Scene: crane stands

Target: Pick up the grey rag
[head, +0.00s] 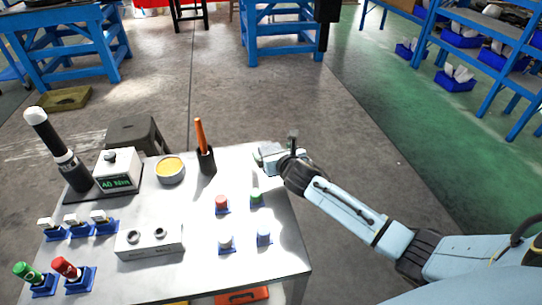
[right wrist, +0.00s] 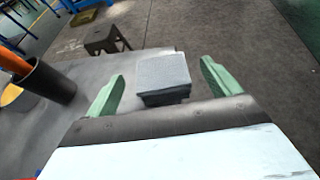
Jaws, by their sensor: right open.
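The grey rag (right wrist: 163,76) is a folded, block-like grey pad on the far edge of the white table (right wrist: 60,125). In the right wrist view it lies ahead of and between the two green fingers of my right gripper (right wrist: 162,85), which is open and empty. I cannot tell whether the fingers reach beside it. In the head view my right gripper (head: 268,155) is over the table's far right corner, and the rag is mostly hidden by it there. My left gripper is not in view.
A black cup with orange-handled tool (head: 206,160) and a yellow-filled bowl (head: 171,169) stand left of the gripper. Red and green capped pieces in blue stands (head: 222,204) are nearer. A dark stool (head: 137,133) stands beyond the table.

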